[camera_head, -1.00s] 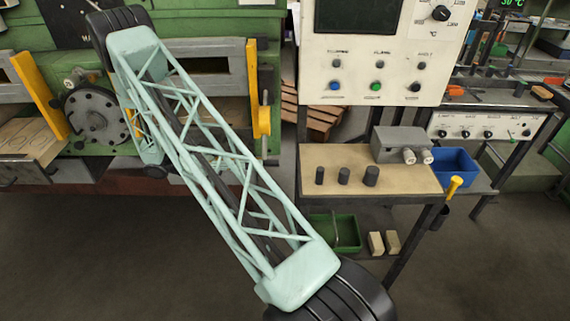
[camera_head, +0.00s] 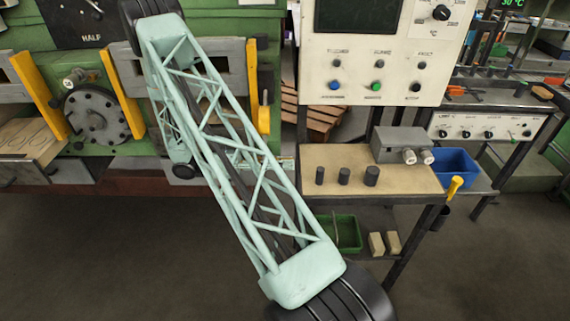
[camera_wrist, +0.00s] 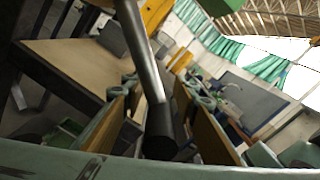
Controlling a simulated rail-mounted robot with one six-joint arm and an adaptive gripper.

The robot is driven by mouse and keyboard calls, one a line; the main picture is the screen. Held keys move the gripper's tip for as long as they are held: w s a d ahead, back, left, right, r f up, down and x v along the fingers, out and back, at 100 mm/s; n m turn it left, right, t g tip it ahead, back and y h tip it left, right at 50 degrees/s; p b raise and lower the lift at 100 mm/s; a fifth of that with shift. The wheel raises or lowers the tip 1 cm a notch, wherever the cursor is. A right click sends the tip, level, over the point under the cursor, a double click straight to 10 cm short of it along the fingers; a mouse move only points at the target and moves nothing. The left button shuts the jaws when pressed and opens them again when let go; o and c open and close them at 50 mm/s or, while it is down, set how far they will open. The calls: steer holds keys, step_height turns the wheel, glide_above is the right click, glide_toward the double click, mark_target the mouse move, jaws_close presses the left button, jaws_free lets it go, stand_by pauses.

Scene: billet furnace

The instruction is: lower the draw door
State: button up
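The green furnace front (camera_head: 95,20) is at the left of the head view. A grey door panel (camera_head: 237,60) stands between two yellow uprights, partly hidden by my arm; I take it for the draw door. My gripper is hidden behind my arm in the head view. In the wrist view, my gripper (camera_wrist: 155,105) has its two brown-padded fingers apart. A grey metal bar (camera_wrist: 138,45) with a dark, round end comes down between the fingers. I see a gap on either side of it and cannot tell whether it touches a finger.
A control panel (camera_head: 390,80) with knobs and buttons stands right of the furnace. Below it is a bench (camera_head: 330,160) with dark cylinders and a grey box. A blue bin (camera_head: 455,165) is beside it. A round grey flange (camera_head: 95,118) is left of my arm. The front floor is clear.

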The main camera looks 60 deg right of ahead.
steer(key=shift+c, duration=0.9)
jaws_close()
steer(key=shift+r, duration=0.15)
